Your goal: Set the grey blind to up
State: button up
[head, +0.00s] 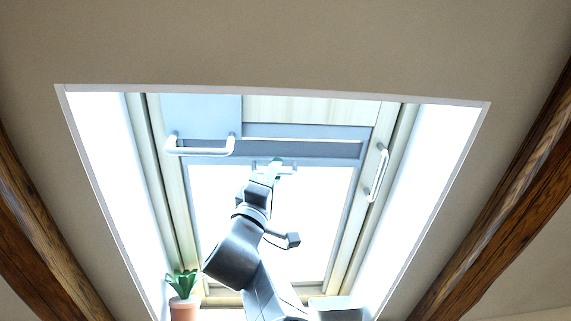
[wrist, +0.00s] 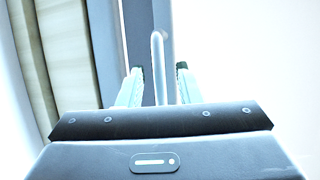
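The grey blind (head: 300,147) is a narrow band across the upper part of the roof window, with bright glass below it. Its blue-grey bottom rail also shows upright in the wrist view (wrist: 139,45). My gripper (head: 275,166) is at the middle of this rail in the head view and hides part of it. In the wrist view my gripper (wrist: 160,72) is open, with a thin bent pale handle (wrist: 159,60) between its fingers. A gap shows on both sides of the handle. The handle's lower end is hidden behind my gripper body.
A light blue panel (head: 200,112) fills the window's upper left, with a white handle (head: 200,150) near its lower edge. Another white handle (head: 377,173) is on the right frame. A potted plant (head: 184,300) stands at lower left. Wooden beams flank the recess.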

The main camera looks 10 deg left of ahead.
aim_at(276, 155)
jog(key=shift+w+d+r, duration=0.1)
jog(key=shift+w+r, duration=0.15)
jog(key=shift+r, duration=0.1)
jog(key=shift+c, duration=0.2)
grip_shut()
jog(key=s+r, duration=0.1)
jog(key=s+d+r, duration=0.1)
jog(key=s+r, duration=0.1)
jog(key=shift+s+r+b, duration=0.1)
jog(key=shift+r+b, duration=0.1)
jog(key=shift+b, duration=0.2)
jog(key=shift+o, duration=0.2)
grip_release()
jog(key=shift+s, duration=0.1)
jog(key=shift+a+f, duration=0.1)
jog(key=shift+f, duration=0.05)
